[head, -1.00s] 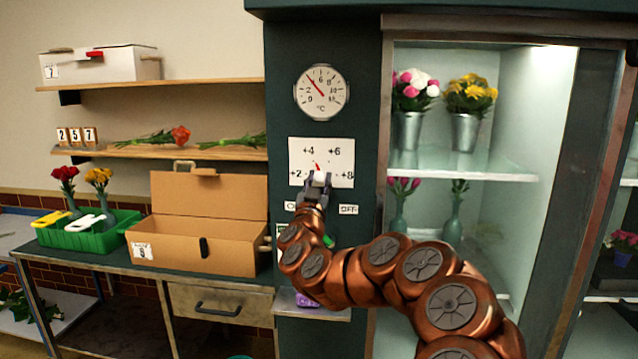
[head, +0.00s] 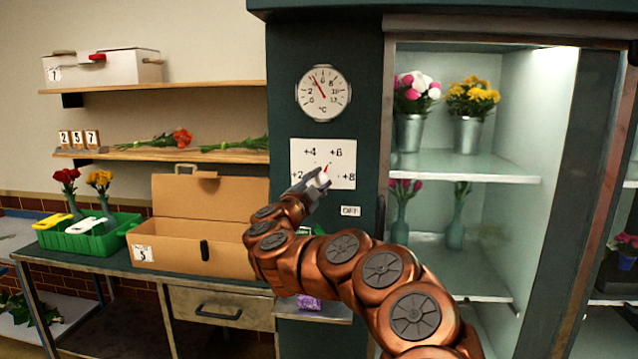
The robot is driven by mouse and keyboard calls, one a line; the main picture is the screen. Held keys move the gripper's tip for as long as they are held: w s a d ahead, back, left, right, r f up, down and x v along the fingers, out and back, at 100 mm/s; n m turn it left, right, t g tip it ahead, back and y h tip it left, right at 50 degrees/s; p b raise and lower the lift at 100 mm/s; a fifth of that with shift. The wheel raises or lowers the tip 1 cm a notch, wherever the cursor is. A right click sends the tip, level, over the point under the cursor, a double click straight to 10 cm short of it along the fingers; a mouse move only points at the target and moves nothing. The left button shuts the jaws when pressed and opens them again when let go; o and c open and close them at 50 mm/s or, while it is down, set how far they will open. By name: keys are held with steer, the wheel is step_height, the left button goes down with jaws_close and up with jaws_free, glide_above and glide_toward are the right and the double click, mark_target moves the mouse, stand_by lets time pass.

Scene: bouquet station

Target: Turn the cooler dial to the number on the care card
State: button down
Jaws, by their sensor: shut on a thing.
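The cooler dial (head: 324,177) is a small white knob with a red pointer on a white plate (head: 345,153) marked +2, +4, +6 and +8. Its pointer leans up and right, toward +6. My gripper (head: 319,181) is shut on the knob, reaching it from the lower left and partly covering the plate near +2. A round temperature gauge (head: 323,106) above has a red needle leaning up and left. I cannot make out a readable care card; my arm hides part of the panel below the dial.
An OFF label (head: 350,211) sits below the plate. The glass-fronted cooler with flower vases (head: 467,133) stands to the right. To the left are a cardboard box (head: 190,247) and a green tray (head: 92,243) on the bench. A purple thing (head: 309,301) lies on a small ledge below.

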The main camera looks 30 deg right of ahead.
steer(key=shift+m, duration=0.6)
steer(key=shift+g, duration=0.4)
steer(key=c, duration=0.8)
jaws_free()
steer(key=shift+s+a+f, duration=0.15)
steer(key=shift+s+a, duration=0.05)
steer(key=shift+a, duration=0.45)
steer(key=v, duration=1)
steer(key=shift+s+a, duration=0.2)
steer(key=shift+s, duration=0.1)
